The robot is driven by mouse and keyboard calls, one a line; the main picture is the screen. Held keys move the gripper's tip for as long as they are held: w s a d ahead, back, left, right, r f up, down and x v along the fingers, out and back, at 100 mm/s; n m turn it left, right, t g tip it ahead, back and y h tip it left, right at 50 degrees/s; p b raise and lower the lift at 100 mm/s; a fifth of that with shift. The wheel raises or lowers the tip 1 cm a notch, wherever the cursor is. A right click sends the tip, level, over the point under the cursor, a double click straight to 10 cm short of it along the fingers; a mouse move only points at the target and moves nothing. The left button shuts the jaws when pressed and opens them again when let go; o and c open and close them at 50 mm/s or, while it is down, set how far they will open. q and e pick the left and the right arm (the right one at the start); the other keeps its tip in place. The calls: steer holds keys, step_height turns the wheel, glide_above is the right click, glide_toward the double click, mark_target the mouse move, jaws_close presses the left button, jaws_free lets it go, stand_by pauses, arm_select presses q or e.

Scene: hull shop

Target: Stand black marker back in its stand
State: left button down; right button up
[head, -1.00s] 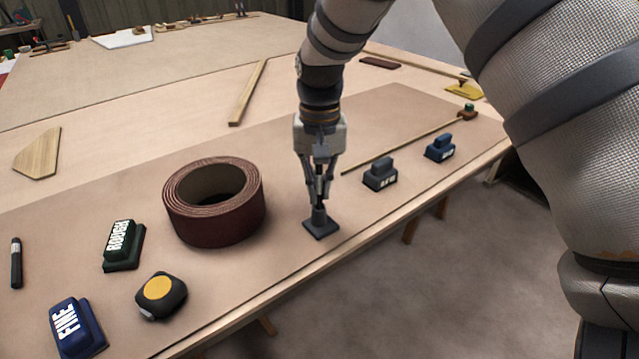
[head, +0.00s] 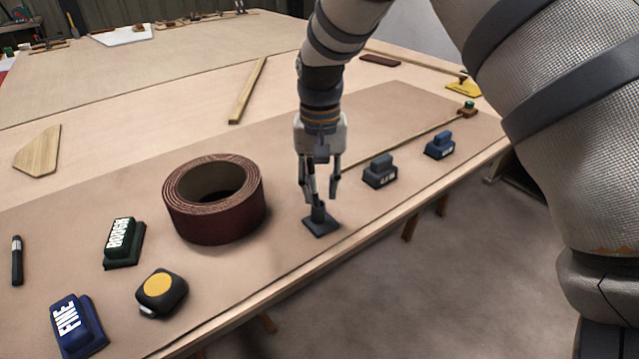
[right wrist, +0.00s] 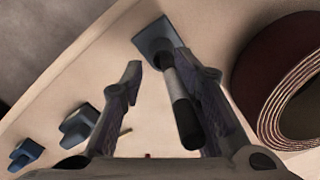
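The stand (head: 321,226) is a small dark grey-blue square base with a short socket, on the mat near the table's front edge. It also shows at the top of the right wrist view (right wrist: 154,38). A black marker with a grey band (right wrist: 186,112) stands in its socket, close to one finger in that view. In the head view it is mostly hidden by the fingers. My right gripper (head: 320,194) is open just above the stand, its fingers on either side of the marker. Another dark marker (head: 16,262) lies at the far left. My left gripper is out of view.
A brown abrasive roll (head: 225,228) is left of the stand. A grey block (head: 380,174) and a blue block (head: 440,148) are right. ROUGH (head: 122,246) and FINE (head: 76,325) blocks and a tape measure (head: 161,293) are front left. A thin rod lies behind.

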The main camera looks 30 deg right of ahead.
steer(key=shift+r, duration=0.15)
stand_by(0.4)
step_height(320, 180, up, 10)
stand_by(0.3)
stand_by(0.4)
